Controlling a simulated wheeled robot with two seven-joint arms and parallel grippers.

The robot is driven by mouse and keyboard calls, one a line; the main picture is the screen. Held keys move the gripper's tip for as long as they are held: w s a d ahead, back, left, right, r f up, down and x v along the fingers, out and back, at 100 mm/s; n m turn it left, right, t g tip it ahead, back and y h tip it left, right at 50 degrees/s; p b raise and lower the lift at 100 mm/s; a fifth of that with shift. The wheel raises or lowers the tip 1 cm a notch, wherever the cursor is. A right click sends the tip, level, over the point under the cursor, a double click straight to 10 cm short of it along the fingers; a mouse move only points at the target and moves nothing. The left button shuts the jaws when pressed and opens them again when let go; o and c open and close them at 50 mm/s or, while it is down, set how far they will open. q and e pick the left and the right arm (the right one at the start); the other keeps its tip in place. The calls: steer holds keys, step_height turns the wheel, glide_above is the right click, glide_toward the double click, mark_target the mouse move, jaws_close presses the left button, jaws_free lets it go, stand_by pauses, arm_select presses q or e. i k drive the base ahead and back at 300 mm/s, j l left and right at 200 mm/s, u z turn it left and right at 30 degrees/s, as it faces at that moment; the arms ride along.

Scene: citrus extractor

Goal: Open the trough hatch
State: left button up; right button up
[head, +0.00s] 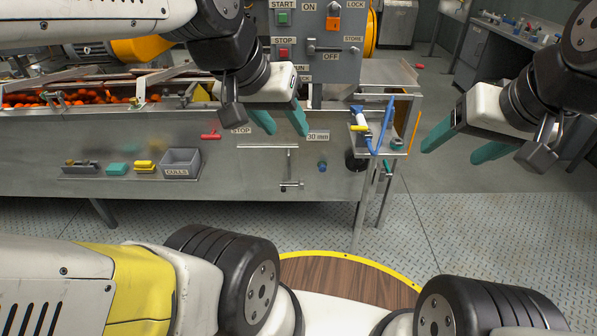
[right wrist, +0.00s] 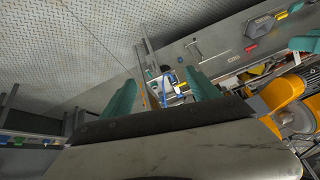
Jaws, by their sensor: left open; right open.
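The steel trough (head: 120,130) runs across the left and middle of the head view, with orange fruit (head: 70,98) in its open top. On its front, right of centre, are a thin horizontal strip, an upright bar (head: 289,165) and a small latch-like handle (head: 291,187); this looks like the hatch, but its outline is unclear. My left gripper (head: 280,123) is open and empty, fingers pointing down, above this fitting in the picture. My right gripper (head: 463,146) is open and empty, to the right of the trough; its fingers also show in the right wrist view (right wrist: 161,95).
A red handle (head: 211,136) and a "30 mm" label (head: 318,135) are on the trough front. A shelf with a grey bin (head: 181,162) is at left. The floor at right is clear.

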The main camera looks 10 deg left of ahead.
mark_target(262, 167)
steer(key=i+j+u, duration=0.3)
steer(key=i, duration=0.45)
steer(key=i+j+u, duration=0.15)
steer(key=i, duration=0.25)
steer(key=j, duration=0.1)
